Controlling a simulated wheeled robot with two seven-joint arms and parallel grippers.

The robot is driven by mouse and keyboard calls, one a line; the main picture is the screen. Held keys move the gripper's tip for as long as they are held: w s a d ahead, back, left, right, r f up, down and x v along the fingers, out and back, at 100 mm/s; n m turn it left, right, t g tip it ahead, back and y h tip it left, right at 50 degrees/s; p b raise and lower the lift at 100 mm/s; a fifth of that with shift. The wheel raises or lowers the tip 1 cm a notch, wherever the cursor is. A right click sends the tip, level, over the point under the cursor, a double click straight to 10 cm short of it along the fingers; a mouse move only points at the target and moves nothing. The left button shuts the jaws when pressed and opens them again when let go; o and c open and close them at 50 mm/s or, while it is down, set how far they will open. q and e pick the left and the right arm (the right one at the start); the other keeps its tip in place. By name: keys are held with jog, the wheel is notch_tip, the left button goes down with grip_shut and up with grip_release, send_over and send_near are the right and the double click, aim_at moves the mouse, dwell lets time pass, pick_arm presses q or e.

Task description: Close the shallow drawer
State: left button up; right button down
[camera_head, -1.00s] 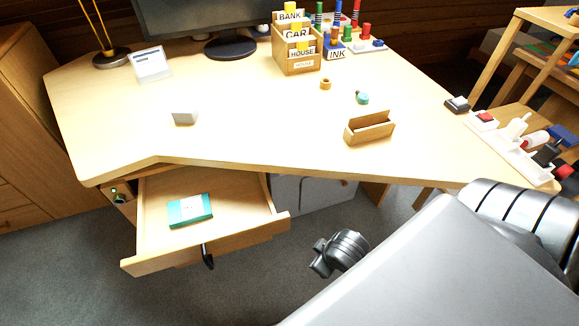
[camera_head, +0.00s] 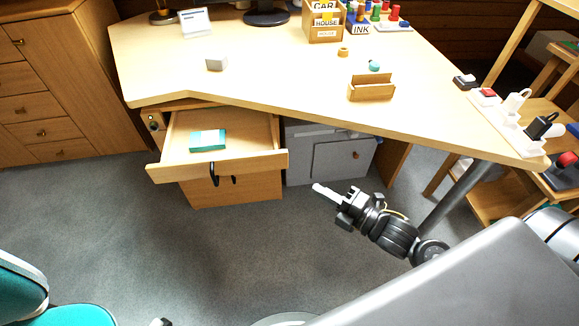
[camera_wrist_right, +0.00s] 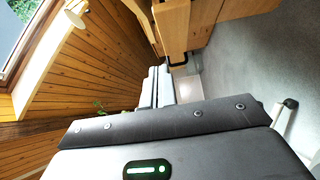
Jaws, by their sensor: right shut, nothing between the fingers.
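The shallow drawer (camera_head: 250,162) is a light wooden drawer under the desk's left part, pulled well out. A teal and white box (camera_head: 207,140) lies inside it. A dark bow handle (camera_head: 213,174) hangs on its front. My right gripper (camera_head: 318,189) is shut and empty, in the air to the right of the drawer front and apart from it, its pale fingers pointing left. In the right wrist view the two fingers (camera_wrist_right: 157,88) lie together, with a wooden edge and dark handle (camera_wrist_right: 178,63) beyond them. My left gripper is not seen.
Below the drawer is a wooden cabinet front (camera_head: 238,191). A grey cabinet (camera_head: 335,158) stands right of it under the desk (camera_head: 290,85). A teal chair (camera_head: 25,295) is at the lower left. The floor before the drawer is clear.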

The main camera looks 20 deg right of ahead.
jog(key=w+a, duration=0.1)
send_near(273, 154)
jog(key=s+a+x, duration=0.1)
jog(key=x, duration=0.4)
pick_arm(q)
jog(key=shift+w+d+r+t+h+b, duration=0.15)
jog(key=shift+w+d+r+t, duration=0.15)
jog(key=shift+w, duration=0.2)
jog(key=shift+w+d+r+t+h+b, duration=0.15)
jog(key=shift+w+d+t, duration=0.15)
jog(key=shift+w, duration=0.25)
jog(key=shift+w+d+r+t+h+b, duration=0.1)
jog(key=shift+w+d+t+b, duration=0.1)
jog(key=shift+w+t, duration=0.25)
pick_arm(e)
jog(key=shift+w+d, duration=0.2)
jog(key=shift+w, duration=0.7)
